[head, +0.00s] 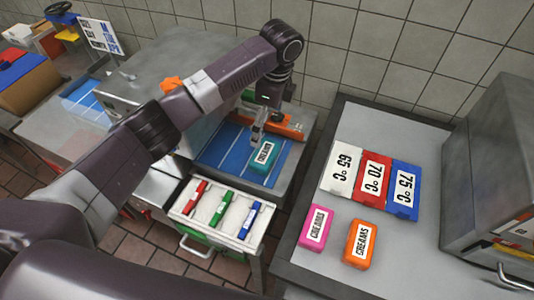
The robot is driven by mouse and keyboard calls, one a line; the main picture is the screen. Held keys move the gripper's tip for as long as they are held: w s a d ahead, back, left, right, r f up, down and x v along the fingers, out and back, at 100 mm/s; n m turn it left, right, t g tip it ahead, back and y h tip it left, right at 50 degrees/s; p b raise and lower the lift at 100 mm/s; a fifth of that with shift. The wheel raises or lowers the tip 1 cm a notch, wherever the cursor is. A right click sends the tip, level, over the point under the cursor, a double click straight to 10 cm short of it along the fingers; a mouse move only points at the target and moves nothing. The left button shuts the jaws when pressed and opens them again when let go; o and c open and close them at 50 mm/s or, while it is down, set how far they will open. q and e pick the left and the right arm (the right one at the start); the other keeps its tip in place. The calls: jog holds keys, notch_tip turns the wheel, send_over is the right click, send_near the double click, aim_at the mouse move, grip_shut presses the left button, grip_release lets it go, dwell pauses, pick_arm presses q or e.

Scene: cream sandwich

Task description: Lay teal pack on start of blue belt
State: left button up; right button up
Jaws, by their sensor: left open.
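The teal pack (263,157) with a white label lies on the near right part of the blue belt (222,147), in the middle of the head view. The belt has pale lines and runs left toward the grey metal machine (165,62). My left gripper (256,138) is open, just above and behind the teal pack, pointing down. The frame does not show clearly whether its fingers touch the pack. My left arm hides part of the machine and the belt's far side. My right gripper is not in view.
A white tray (181,208) with red, green and blue markers stands in front of the belt. On the grey table (300,262) at right lie a pink pack (316,228), an orange pack (359,244) and white, red and blue temperature cards. A metal box (497,150) stands far right.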

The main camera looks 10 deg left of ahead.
pick_arm(q)
jog(key=b, duration=0.5)
send_over(265, 152)
jog(key=f, duration=0.5)
jog(key=shift+d+f, duration=0.1)
jog(key=shift+d, duration=0.25)
jog(key=shift+w+f, duration=0.1)
jog(key=shift+f, duration=0.1)
jog(key=shift+a+f, duration=0.1)
jog(key=shift+f, duration=0.4)
jog(key=shift+f+p, duration=0.4)
jog(key=shift+f, duration=0.05)
jog(key=f+p, duration=0.1)
jog(key=f, duration=0.1)
jog(key=f+p, duration=0.1)
jog(key=f, duration=0.1)
jog(key=shift+s+a+f, duration=0.2)
jog(key=shift+f, duration=0.65)
jog(key=c, duration=1.2)
jog(key=shift+r, duration=0.1)
